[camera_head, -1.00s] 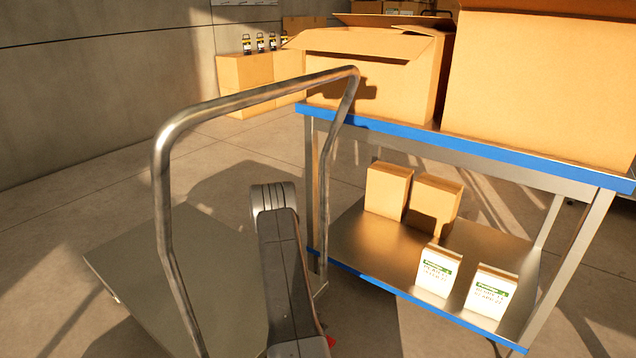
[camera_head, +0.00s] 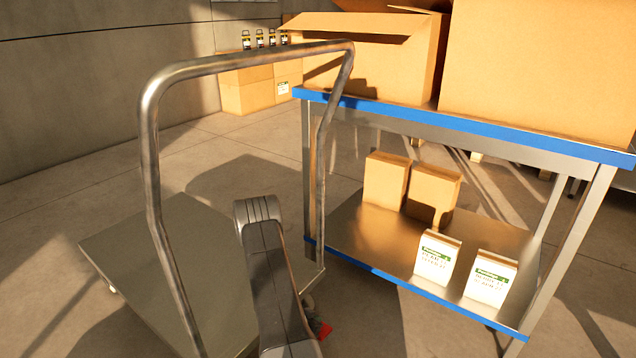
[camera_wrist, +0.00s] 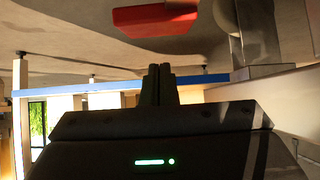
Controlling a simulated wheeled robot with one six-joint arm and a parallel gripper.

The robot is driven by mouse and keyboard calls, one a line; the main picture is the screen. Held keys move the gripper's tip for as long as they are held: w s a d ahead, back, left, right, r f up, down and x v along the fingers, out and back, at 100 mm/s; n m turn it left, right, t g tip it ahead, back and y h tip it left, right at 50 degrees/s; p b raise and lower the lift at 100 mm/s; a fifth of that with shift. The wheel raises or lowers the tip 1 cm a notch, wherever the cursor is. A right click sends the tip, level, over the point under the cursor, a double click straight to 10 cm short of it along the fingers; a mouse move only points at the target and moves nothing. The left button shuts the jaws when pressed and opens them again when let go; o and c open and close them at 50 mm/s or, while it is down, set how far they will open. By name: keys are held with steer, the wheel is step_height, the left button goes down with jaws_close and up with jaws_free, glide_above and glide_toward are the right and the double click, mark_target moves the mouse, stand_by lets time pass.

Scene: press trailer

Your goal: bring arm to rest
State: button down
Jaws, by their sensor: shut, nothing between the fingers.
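My gripper (camera_wrist: 158,84) shows in the wrist view with its two dark fingers together and nothing between them. My arm's dark link rises from the bottom middle of the head view, in front of the trolley. The gripper itself does not show in the head view. In the wrist view the floor lies at the top of the picture, and a red part (camera_wrist: 155,17) is close above the fingers. A red part (camera_head: 324,331) also shows low beside the trolley's wheel in the head view; I cannot tell for certain that it is the same one.
A flat trolley (camera_head: 130,240) with a metal handle (camera_head: 250,62) stands around my arm's left side. A blue-edged table (camera_head: 480,139) at right bears large open cartons (camera_head: 375,60); its lower shelf (camera_head: 350,225) holds small boxes (camera_head: 432,193). Bottles (camera_head: 259,40) stand on cartons behind.

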steer(key=shift+s+a+r+t+h, duration=0.3)
steer(key=shift+r+t+h, duration=0.1)
steer(key=shift+t, duration=0.1)
steer(key=s+a+r+p, duration=0.2)
steer(key=s+r, duration=0.1)
steer(key=r, duration=0.3)
steer(key=shift+s+a+r+p, duration=0.2)
steer(key=shift+s+r+p, duration=0.05)
steer(key=shift+p, duration=0.15)
